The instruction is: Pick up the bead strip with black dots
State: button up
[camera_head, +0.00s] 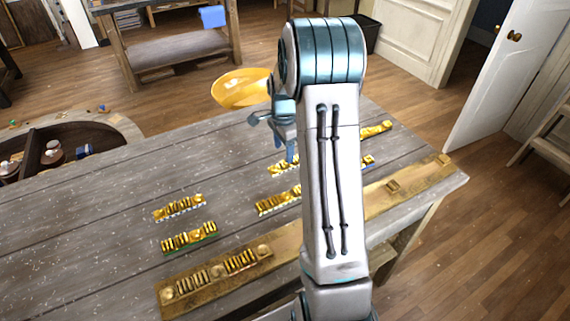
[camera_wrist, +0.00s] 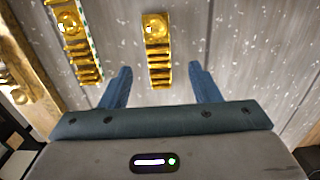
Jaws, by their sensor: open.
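Several gold bead strips lie on the grey plank table. In the wrist view my gripper (camera_wrist: 160,68) is open and empty. One gold strip (camera_wrist: 157,50) lies ahead, between the lines of its two blue fingers. I cannot make out black dots on it. Another strip (camera_wrist: 75,40) with pale and green dots along its edge lies to the left. In the head view my gripper (camera_head: 287,150) is above the table near a strip (camera_head: 279,169), partly hidden by my arm. Other strips show at the left (camera_head: 180,207), lower left (camera_head: 190,238), middle (camera_head: 278,201) and right (camera_head: 375,130).
A long gold-brown board (camera_head: 205,297) with raised gold pieces runs along the table's (camera_head: 100,240) near edge. A yellow bowl (camera_head: 240,90) is at the far edge, close to my gripper. A blue-dotted strip (camera_head: 369,161) shows partly behind my arm. The table's left part is clear.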

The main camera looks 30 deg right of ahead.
aim_at(285, 165)
jog(key=shift+s+d+f+p, duration=0.1)
jog(key=shift+f+p, duration=0.35)
jog(key=shift+f, duration=0.85)
jog(key=shift+s+d+f+p, duration=0.1)
jog(key=shift+f+p, duration=0.3)
jog(key=shift+f, duration=0.85)
jog(key=shift+w, duration=0.1)
jog(key=c, duration=1.1)
